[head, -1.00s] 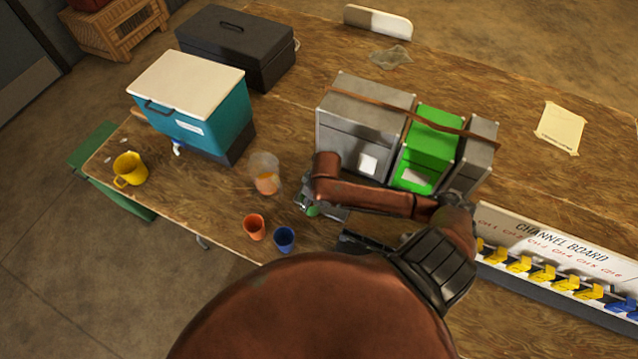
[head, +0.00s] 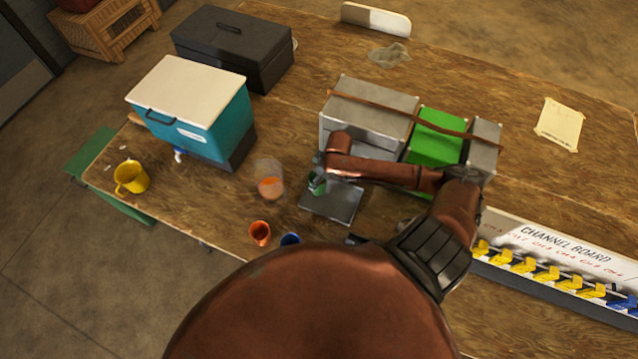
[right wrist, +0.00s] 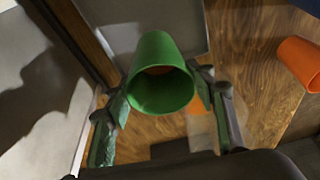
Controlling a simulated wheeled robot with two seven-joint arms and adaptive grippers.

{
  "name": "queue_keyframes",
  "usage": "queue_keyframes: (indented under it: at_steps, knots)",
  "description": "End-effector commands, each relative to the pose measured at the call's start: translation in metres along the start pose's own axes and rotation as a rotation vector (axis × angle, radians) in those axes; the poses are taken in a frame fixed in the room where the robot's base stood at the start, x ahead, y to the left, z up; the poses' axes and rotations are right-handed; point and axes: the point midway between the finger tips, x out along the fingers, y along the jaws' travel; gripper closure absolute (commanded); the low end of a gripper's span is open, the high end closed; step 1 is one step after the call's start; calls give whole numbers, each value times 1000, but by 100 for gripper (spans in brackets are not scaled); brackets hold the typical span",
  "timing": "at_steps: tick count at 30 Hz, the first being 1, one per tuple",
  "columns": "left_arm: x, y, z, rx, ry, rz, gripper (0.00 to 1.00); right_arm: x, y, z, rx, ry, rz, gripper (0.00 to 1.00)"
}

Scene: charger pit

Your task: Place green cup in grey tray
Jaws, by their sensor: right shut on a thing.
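The green cup (head: 317,184) is in my right gripper (head: 318,176), near the left end of the grey tray (head: 338,206) in the head view. The right wrist view shows the green cup (right wrist: 160,75) between the two fingers (right wrist: 165,98), its mouth facing the camera. The gripper is shut on it. The cup appears over or beside the tray's upper left edge; its height above it is hard to tell. My forearm hides part of the area behind the tray. My left gripper is not in view.
A clear container with orange contents (head: 270,183) stands just left of the tray. An orange cup (head: 260,233) and a partly hidden blue cup (head: 290,239) stand nearer. Grey and green boxes (head: 437,135) stand behind. A teal cooler (head: 200,115) and yellow mug (head: 131,177) are left.

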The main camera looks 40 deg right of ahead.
Motion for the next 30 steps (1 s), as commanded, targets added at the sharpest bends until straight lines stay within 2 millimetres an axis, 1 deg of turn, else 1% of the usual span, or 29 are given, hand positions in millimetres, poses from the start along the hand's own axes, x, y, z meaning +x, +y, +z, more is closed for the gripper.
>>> queue_keyframes:
  at_steps: [3,7,18,19,27,30]
  knots:
    - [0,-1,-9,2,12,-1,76,14,0,5,2,-2,0,76]
    - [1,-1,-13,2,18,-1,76,30,0,10,4,-2,0,76]
    - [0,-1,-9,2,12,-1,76,33,0,11,2,-1,1,76]
    - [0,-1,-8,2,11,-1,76,34,0,11,2,-1,1,49]
    - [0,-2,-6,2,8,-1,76,34,0,11,2,-1,1,32]
    - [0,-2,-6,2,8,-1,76,34,0,11,2,-1,1,32]
